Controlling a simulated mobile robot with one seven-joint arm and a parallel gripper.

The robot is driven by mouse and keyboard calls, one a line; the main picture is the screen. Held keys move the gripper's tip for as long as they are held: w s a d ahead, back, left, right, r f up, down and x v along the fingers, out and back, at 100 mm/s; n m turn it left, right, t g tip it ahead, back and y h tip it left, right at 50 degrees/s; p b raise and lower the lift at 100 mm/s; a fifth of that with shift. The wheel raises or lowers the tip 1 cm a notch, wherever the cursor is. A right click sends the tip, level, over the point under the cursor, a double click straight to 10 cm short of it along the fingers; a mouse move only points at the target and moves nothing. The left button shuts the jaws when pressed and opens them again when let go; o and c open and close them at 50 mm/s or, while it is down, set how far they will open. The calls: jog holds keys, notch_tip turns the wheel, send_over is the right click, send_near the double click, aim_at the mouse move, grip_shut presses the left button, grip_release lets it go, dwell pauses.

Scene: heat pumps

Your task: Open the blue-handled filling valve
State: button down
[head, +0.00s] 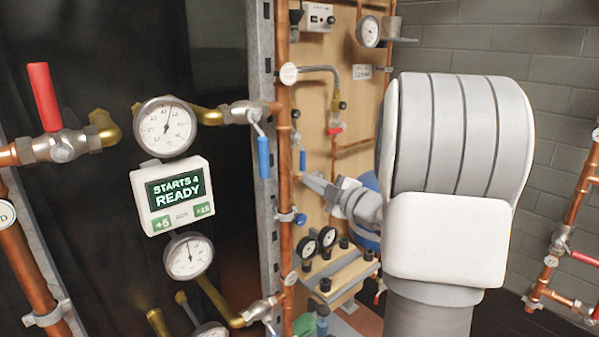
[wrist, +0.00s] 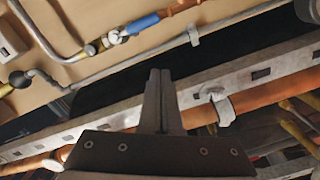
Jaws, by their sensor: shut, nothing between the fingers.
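My gripper (head: 312,184) is shut and empty, its tips pointing left toward the metal upright in the head view. It also shows in the wrist view (wrist: 160,74), fingers together. A small blue handle (head: 303,160) hangs on the wooden board just above the fingertips in the head view. In the wrist view a blue handle (wrist: 140,24) lies along a copper pipe, above and left of the tips and apart from them. No readable label marks which is the filling valve.
A perforated metal upright (head: 262,80) and a copper pipe (head: 283,120) stand beside the gripper. A red-handled valve (head: 45,98), gauges (head: 165,126) and a display (head: 172,196) are at left. Small gauges (head: 318,241) sit below the gripper.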

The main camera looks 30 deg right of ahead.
jog(key=shift+s+d, duration=0.15)
jog(key=shift+s, duration=0.7)
jog(key=shift+s+d, duration=0.15)
jog(key=shift+s, duration=0.7)
